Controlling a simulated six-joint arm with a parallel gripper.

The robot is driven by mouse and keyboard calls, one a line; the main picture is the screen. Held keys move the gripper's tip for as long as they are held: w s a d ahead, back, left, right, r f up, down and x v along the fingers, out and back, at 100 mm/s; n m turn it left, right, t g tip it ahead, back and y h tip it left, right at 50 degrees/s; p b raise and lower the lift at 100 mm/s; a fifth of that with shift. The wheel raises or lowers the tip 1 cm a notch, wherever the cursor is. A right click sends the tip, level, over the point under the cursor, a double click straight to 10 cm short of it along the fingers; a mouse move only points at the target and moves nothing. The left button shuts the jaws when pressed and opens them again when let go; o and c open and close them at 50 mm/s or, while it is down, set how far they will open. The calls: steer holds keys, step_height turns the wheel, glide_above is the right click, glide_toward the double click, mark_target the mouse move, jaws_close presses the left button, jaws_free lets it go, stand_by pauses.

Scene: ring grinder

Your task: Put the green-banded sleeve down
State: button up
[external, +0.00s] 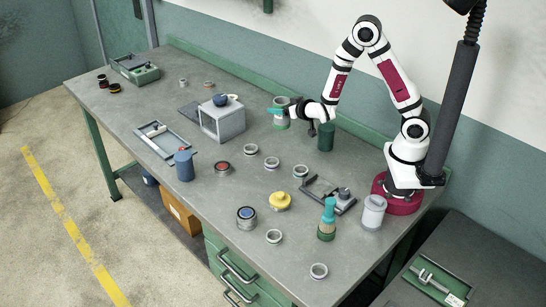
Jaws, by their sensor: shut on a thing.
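My gripper (279,112) is at the end of the arm, over the rear middle of the bench, with teal fingertips. It is shut on the green-banded sleeve (282,102), a short grey cylinder that shows above and below the fingers. The fingers hide part of the sleeve. It looks close to upright. I cannot tell from this view whether its bottom touches the bench.
A dark green cylinder (326,136) stands just right of the gripper. A grey box (222,122) with a blue item on top stands to the left. Several small rings lie in front. A blue container (184,166) and a yellow knob (280,201) stand nearer the front edge.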

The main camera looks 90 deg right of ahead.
steer(key=w+a+r+n+t+y, duration=0.2)
steer(key=w+a+n+t+y, duration=0.1)
steer(key=a+n+y, duration=0.35)
steer(key=w+a+r+n+t+y, duration=0.1)
steer(key=w+a+n+t+y, duration=0.15)
steer(key=a+n+y, duration=0.4)
steer(key=s+a+f+n+g+y, duration=0.3)
steer(key=s+a+n+g+y, duration=0.4)
steer(key=s+a+n+y, duration=0.55)
steer(key=a+f+h, duration=0.1)
steer(key=a+f, duration=0.2)
steer(key=a+f+m, duration=0.1)
steer(key=a+f, duration=0.2)
steer(key=f, duration=0.1)
steer(key=a+f+m+h, duration=0.1)
steer(key=a+f, duration=0.3)
steer(key=shift+w+m+g+h, duration=0.25)
steer(key=shift+w+h, duration=0.1)
steer(key=shift+w, duration=0.05)
steer(key=shift+f, duration=0.15)
steer(key=o, duration=1.3)
